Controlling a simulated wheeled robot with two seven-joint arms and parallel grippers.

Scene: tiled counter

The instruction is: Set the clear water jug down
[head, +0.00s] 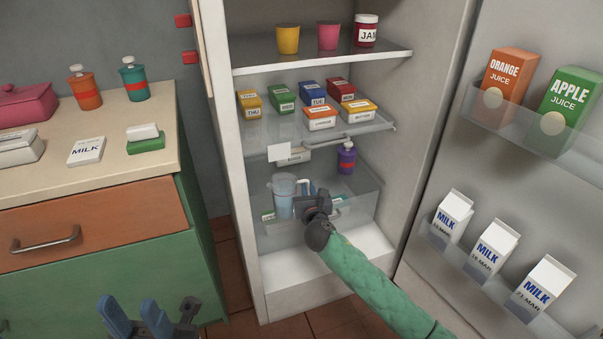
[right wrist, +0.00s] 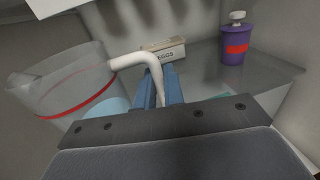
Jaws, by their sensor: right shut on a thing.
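I cannot tell whether the jug's base touches a surface. My left gripper (head: 136,312) is open and empty, low in front of the green cabinet.
An egg box (right wrist: 164,48) and a purple bottle (head: 346,158) stand behind the jug. A glass shelf (head: 272,140) with several small labelled tubs is above. The open fridge door (head: 450,160) holds juice and milk cartons at the right. A counter (head: 110,122) is at the left.

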